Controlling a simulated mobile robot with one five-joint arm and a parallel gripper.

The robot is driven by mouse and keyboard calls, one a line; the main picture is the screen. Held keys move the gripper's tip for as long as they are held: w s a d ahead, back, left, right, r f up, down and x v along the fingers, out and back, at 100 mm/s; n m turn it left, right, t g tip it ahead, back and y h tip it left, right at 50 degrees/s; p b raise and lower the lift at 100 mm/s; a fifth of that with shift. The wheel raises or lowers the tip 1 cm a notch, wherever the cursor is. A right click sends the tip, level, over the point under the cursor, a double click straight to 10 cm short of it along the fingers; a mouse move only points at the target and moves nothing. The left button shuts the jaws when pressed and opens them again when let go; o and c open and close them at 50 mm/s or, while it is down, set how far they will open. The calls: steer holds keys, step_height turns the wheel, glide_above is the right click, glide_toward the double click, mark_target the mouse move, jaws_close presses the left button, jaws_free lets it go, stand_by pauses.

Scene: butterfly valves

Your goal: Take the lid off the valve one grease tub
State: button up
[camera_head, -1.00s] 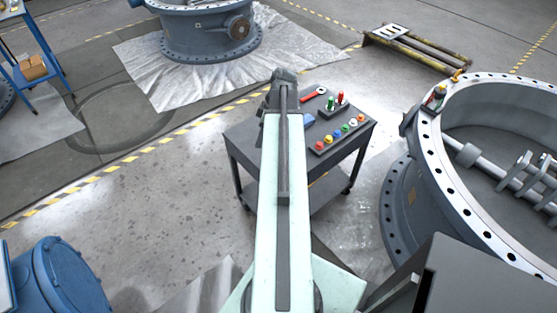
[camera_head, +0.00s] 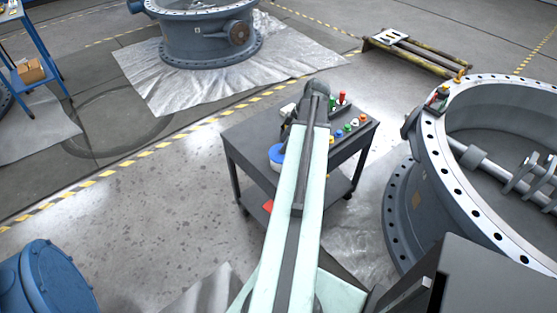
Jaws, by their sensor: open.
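A round tub with a blue top and a pale side (camera_head: 277,156) stands near the left edge of the dark cart's top (camera_head: 245,137), partly hidden by my arm. It appears to be the grease tub with its lid on, but no label can be read. My gripper (camera_head: 314,100) is at the far end of my pale arm, over the back of the cart. It is open, though my wrist hides its fingers and what lies under them. It is to the right of and beyond the tub, apart from it.
Coloured knobs (camera_head: 348,128) in a strip and red and green pieces (camera_head: 342,98) stand on the cart's right side. A large flanged valve (camera_head: 432,180) is close on the right, with a bottle (camera_head: 438,97) on its rim. Another valve (camera_head: 205,35) stands behind.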

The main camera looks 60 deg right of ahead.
steer(key=b+x, duration=0.1)
steer(key=x, duration=0.2)
steer(key=shift+f+b, duration=0.1)
steer(key=shift+b, duration=0.2)
steer(key=shift+r, duration=0.25)
jaws_close()
step_height(320, 180, up, 10)
steer(key=p, duration=1)
